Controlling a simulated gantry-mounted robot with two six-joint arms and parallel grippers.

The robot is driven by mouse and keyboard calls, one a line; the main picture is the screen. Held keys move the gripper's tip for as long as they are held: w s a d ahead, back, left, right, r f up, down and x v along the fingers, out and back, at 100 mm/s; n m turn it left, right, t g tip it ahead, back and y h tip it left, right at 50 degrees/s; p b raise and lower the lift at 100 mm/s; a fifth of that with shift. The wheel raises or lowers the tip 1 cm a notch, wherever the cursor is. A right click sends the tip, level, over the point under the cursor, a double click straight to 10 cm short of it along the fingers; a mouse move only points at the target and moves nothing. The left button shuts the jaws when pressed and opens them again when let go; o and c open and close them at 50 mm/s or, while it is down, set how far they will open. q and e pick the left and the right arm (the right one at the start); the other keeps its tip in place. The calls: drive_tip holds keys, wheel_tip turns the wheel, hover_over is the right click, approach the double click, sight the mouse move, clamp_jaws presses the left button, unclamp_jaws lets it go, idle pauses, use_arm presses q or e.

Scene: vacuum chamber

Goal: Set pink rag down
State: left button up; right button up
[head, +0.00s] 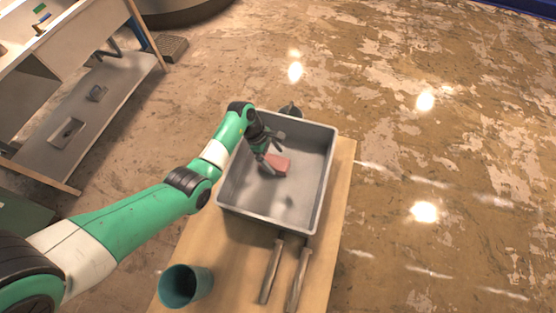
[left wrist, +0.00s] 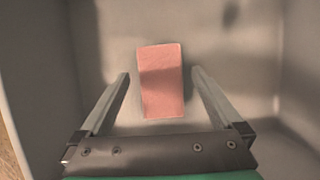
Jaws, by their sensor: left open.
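The pink rag (head: 278,164) is a small flat block shape inside the grey tray (head: 322,172). In the left wrist view the rag (left wrist: 161,80) lies on the tray floor, partly in shadow, ahead of and between the two fingers. My left gripper (head: 268,163) is open above the tray floor, beside the rag in the head view. In the left wrist view its fingers (left wrist: 160,80) are spread with a gap on both sides of the rag, and neither visibly touches it. My right gripper is not in view.
The tray stands on a wooden table (head: 222,253). A teal cup (head: 185,285) and two metal bars (head: 297,275) are at its front. A dark round object (head: 290,111) is behind the tray. A workbench (head: 85,115) stands at the left. Most of the tray floor is clear.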

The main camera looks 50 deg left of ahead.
use_arm(q)
drive_tip(key=p+v, duration=0.2)
drive_tip(key=v, duration=0.6)
drive_tip(key=shift+r, duration=0.1)
